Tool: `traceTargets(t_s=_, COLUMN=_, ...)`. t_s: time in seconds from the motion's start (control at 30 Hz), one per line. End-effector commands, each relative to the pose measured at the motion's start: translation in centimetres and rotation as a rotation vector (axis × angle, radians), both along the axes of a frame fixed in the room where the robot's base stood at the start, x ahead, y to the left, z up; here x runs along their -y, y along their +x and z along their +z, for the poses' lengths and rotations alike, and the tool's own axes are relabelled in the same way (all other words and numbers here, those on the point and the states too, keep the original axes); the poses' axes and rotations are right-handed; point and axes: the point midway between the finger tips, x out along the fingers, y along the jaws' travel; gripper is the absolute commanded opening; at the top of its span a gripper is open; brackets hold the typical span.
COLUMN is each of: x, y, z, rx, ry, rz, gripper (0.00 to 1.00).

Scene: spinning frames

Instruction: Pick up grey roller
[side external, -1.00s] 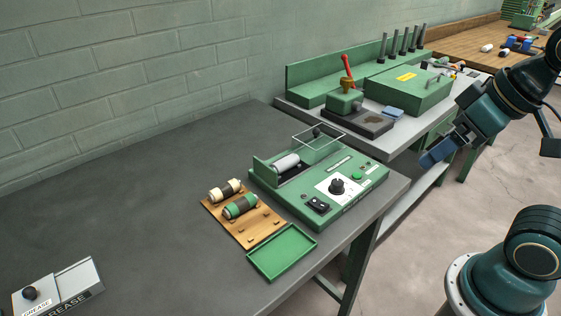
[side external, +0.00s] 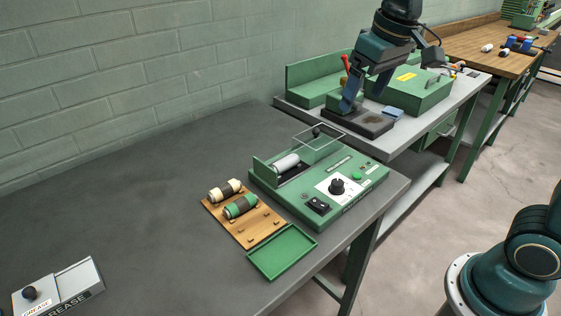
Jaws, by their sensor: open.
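The grey roller (side external: 286,163) lies in the recess at the left end of the green machine (side external: 318,183). A thin clear or wire-edged guard (side external: 319,137) stands raised behind it. My gripper (side external: 362,95) is open, pointing down, over the far bench by the block with the red lever. It is up and to the right of the roller, well apart from it. Nothing shows between its fingers.
A wooden rack (side external: 245,224) left of the machine holds a cream-ended roller (side external: 225,190) and a green-ended roller (side external: 240,207). An empty green tray (side external: 282,252) lies in front. A grease box (side external: 58,287) sits at the near left.

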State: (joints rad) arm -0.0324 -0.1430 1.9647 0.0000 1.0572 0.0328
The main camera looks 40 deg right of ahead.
Motion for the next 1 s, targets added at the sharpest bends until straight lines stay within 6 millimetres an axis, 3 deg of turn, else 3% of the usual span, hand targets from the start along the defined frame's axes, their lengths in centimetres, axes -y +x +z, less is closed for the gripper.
traceTargets(t_s=0.37, x=-0.9, y=8.1, z=-2.4, rx=-0.108, ry=-0.001, rz=0.002, gripper=0.83)
traceTargets(t_s=0.7, x=-1.9, y=14.6, z=-6.6, rx=-0.201, ry=-0.005, rz=0.000, gripper=0.83)
traceTargets(t_s=1.0, x=-2.5, y=17.9, z=-9.9, rx=-0.257, ry=-0.008, rz=0.001, gripper=0.83)
